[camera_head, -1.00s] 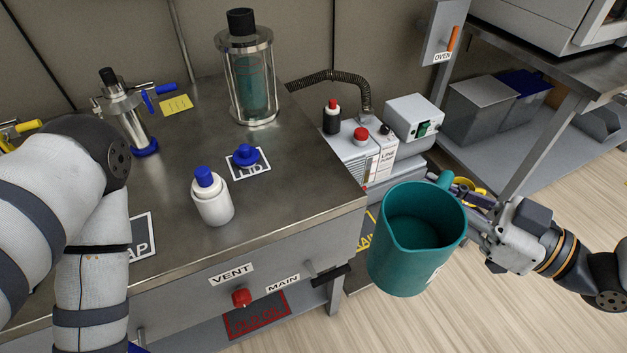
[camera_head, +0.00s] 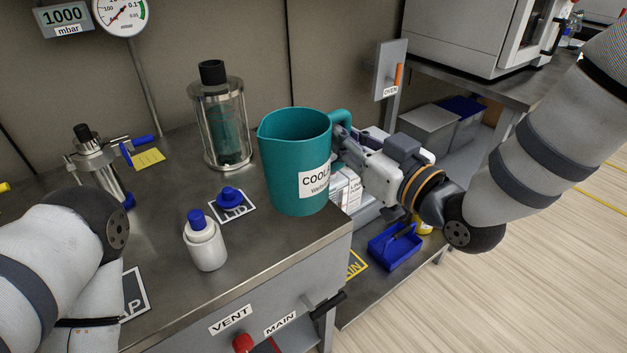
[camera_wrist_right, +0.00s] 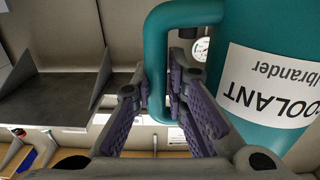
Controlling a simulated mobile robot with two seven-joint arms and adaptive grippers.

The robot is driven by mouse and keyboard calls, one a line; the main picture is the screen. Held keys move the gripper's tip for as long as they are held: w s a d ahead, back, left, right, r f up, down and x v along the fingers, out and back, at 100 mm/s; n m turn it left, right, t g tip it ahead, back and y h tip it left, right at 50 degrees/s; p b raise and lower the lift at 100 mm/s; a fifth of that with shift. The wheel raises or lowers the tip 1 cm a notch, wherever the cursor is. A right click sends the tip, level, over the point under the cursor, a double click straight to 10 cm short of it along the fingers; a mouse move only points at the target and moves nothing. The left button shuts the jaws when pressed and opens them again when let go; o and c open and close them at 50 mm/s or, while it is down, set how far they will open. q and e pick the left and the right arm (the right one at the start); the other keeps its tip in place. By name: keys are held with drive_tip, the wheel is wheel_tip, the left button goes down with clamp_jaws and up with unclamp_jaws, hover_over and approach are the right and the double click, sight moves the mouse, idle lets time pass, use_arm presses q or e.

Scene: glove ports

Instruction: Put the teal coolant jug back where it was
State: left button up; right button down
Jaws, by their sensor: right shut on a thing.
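The teal coolant jug (camera_head: 285,165) is upright over the right end of the steel bench (camera_head: 270,262). I cannot tell whether its base touches the bench top. Its white COOLANT label faces the head camera. My right gripper (camera_head: 346,147) reaches in from the right and is shut on the jug's handle. In the right wrist view the jug (camera_wrist_right: 235,30) fills the right side, and the fingers of the right gripper (camera_wrist_right: 163,98) are on either side of the handle (camera_wrist_right: 155,60). My left arm shows at the left, but its gripper is out of view.
A white bottle with a blue cap (camera_head: 204,243) and a blue knobbed lid (camera_head: 230,196) on the LID card stand left of the jug. A glass cylinder (camera_head: 222,120) stands behind. A blue tray (camera_head: 395,248) lies on the lower shelf at right.

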use_arm(q)
drive_tip(key=shift+g, duration=0.6)
drive_tip(key=s+f+b, duration=0.2)
drive_tip(key=s+f, duration=0.1)
drive_tip(key=shift+f+b, duration=0.3)
drive_tip(key=shift+b, duration=0.05)
use_arm(e)
drive_tip(key=w+a+f, duration=0.1)
drive_tip(key=w+f, duration=0.8)
drive_tip(key=f, duration=0.2)
drive_tip(key=shift+w+a, duration=0.2)
drive_tip(key=shift+a, duration=0.1)
drive_tip(key=shift+f, duration=0.2)
drive_tip(key=c, duration=2)
unclamp_jaws()
drive_tip(key=shift+f, duration=0.15)
drive_tip(key=o, duration=0.4)
use_arm(q)
drive_tip(key=shift+s, duration=0.1)
